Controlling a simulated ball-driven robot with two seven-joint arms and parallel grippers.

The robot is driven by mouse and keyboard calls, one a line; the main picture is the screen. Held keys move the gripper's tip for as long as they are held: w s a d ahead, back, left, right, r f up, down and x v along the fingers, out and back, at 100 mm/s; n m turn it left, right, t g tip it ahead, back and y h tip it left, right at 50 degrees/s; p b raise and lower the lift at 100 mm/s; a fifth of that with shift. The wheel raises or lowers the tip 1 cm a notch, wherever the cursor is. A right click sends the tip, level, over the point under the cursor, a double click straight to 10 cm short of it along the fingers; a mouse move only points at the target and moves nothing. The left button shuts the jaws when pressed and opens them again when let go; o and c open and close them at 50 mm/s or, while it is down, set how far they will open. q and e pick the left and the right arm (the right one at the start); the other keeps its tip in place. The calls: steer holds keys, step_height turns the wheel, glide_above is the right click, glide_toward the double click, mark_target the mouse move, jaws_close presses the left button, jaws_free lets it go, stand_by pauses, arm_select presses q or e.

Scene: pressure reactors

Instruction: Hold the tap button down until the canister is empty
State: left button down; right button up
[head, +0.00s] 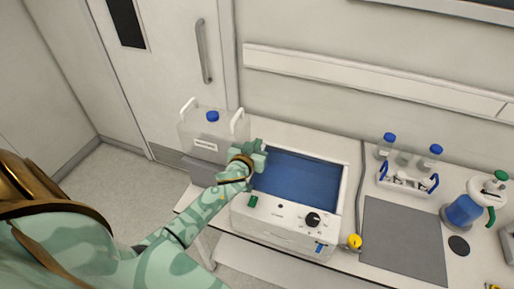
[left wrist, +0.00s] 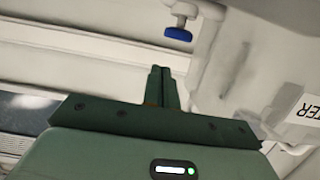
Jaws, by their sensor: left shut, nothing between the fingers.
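The pale translucent canister (head: 186,128) has white handles, a blue cap (head: 212,116) and a label. It stands left of the water bath in the head view. Its pale wall and part of the label (left wrist: 309,110) show at the right in the left wrist view. A small blue knob-like part (left wrist: 182,33) on a white stem shows there too; I cannot tell if it is the tap button. My left gripper (head: 261,152) is between canister and bath, hiding the canister's tap side in the head view. Its fingers (left wrist: 160,72) are shut and empty, apart from the blue part. The liquid level is unclear.
The white water bath (head: 270,222) holds blue water (head: 300,176) just right of the gripper. Its front has a green switch and black dial. A grey mat (head: 403,240), a bottle rack (head: 405,180) and a blue vessel (head: 463,210) stand further right.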

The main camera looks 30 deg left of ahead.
arm_select(q)
steer(key=v, duration=0.9)
steer(key=shift+s+d, duration=0.15)
steer(key=shift+s, duration=0.05)
steer(key=shift+f, duration=0.15)
